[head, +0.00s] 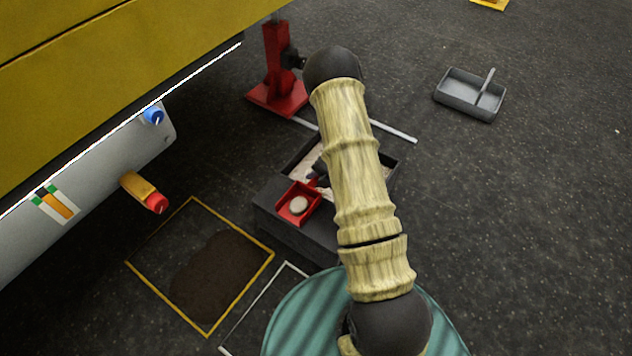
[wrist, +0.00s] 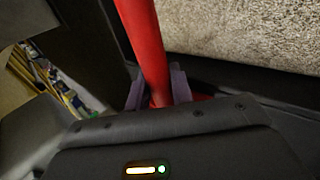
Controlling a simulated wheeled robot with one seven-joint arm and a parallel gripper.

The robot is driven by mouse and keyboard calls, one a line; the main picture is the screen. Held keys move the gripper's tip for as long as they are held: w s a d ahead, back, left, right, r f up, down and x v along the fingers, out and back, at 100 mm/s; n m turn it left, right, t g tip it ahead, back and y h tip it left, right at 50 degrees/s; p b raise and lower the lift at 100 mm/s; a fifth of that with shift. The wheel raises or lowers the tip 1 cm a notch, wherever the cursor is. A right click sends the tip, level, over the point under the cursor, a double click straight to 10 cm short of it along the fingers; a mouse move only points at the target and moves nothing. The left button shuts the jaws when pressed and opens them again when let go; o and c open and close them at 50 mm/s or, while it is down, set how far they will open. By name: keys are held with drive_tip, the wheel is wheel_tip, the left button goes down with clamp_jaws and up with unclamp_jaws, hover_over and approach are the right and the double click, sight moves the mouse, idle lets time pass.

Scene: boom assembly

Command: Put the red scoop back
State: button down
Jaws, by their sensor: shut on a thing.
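The red scoop (head: 285,214) is a small square tray with a pale round lump in it. In the head view it is over the front left part of a dark box (head: 290,232). I cannot tell whether it rests on the box or hangs just above. My gripper (wrist: 155,92) is shut on the scoop's red handle (wrist: 145,40), which runs between the pads in the wrist view. In the head view my gripper is mostly hidden by my arm. Pale granular material (wrist: 240,30) fills a dark-walled compartment on the right of the wrist view.
A red stand (head: 278,70) is behind the box. A grey pan (head: 470,100) lies on open floor at right. A yellow-framed dark patch (head: 222,275) is at front left. A yellow and grey machine overhangs the left, with an orange, red-tipped knob (head: 145,192) sticking out.

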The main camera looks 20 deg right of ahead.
drive_tip(key=c, duration=1.2)
unclamp_jaws()
drive_tip(key=shift+c, duration=0.2)
drive_tip(key=shift+d+r, duration=0.1)
drive_tip(key=shift+r, duration=0.2)
drive_tip(key=p+v, duration=0.6)
drive_tip(key=v, duration=0.5)
drive_tip(key=shift+s+r, duration=0.15)
drive_tip(key=shift+s, duration=0.1)
drive_tip(key=shift+d, duration=0.1)
